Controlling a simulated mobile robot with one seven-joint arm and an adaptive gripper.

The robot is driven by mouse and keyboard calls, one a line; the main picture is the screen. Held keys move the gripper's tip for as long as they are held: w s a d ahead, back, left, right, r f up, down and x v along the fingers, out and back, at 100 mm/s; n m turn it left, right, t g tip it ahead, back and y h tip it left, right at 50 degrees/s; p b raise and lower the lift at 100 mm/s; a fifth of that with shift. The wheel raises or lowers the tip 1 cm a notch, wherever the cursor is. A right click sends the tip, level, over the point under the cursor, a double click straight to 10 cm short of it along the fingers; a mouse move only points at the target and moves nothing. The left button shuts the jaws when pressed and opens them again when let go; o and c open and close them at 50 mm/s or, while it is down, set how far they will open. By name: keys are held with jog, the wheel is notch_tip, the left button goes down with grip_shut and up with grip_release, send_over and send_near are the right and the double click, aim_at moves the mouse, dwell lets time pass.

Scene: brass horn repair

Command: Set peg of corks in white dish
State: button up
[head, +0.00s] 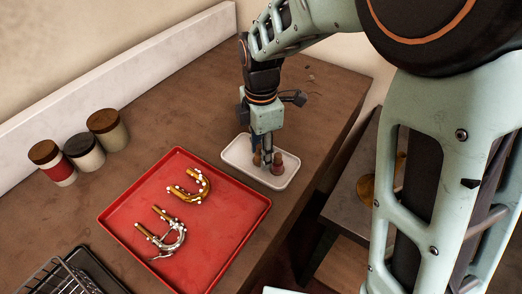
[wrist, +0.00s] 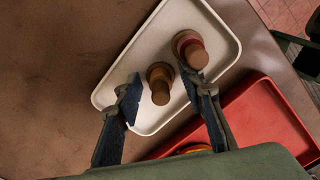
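The white dish (head: 238,157) lies on the brown bench, right of the red tray; it also shows in the wrist view (wrist: 126,66). A brown cork-coloured peg (wrist: 160,84) stands in the dish, between my gripper's fingers. A second peg with a reddish band (wrist: 191,48) stands beside it in the dish, outside the fingers; it shows in the head view (head: 278,164). My gripper (wrist: 160,82) points down over the dish with its fingers apart, a small gap showing on each side of the brown peg. In the head view the fingers partly hide the brown peg (head: 257,158).
The red tray (head: 118,213) holds a brass and a silvery curved tube. Several lidded jars (head: 86,152) stand at the left by the white wall ledge. A wire rack (head: 72,278) lies at the front left. The bench's right edge is close to the dish.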

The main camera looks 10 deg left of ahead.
jog(key=shift+r, duration=0.1)
notch_tip(320, 180, up, 12)
jog(key=shift+r, duration=0.1)
dwell(0.4)
jog(key=shift+w, duration=0.1)
